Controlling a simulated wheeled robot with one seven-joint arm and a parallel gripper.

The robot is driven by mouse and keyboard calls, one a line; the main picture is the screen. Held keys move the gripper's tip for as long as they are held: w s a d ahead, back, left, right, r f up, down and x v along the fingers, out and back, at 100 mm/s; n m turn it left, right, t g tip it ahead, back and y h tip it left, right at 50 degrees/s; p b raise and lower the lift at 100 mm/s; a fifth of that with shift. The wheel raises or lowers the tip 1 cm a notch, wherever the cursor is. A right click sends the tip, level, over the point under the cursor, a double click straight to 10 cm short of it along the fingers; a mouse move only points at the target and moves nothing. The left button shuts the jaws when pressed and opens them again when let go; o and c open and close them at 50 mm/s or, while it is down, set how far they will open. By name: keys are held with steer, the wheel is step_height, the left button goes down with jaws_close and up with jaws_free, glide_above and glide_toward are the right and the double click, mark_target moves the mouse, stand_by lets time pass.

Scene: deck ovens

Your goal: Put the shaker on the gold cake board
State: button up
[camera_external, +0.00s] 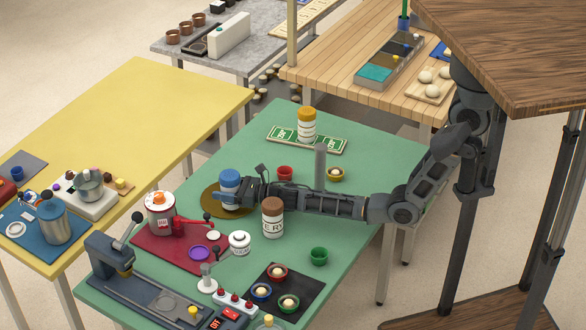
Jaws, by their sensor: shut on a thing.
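A shaker with a white body and blue lid (230,177) is at the left end of my arm. My gripper (244,192) reaches in from the right and is shut on it. The shaker is upright, over the round gold cake board (212,207). Its lower part is partly hidden by the gripper, and I cannot tell whether its base touches the board. The board lies flat on the green table (345,240).
A brown-lidded jar (272,218) stands just below my forearm. An orange-lidded jar (307,125) stands on a green board behind. Right of the green bowl (318,256) is clear.

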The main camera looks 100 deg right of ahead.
steer(key=shift+f, duration=0.3)
steer(key=shift+f, duration=0.15)
steer(key=o, duration=1.2)
steer(key=shift+r, duration=0.25)
steer(key=shift+p+v, duration=0.85)
steer(key=shift+v, duration=1.95)
steer(key=shift+f, duration=0.15)
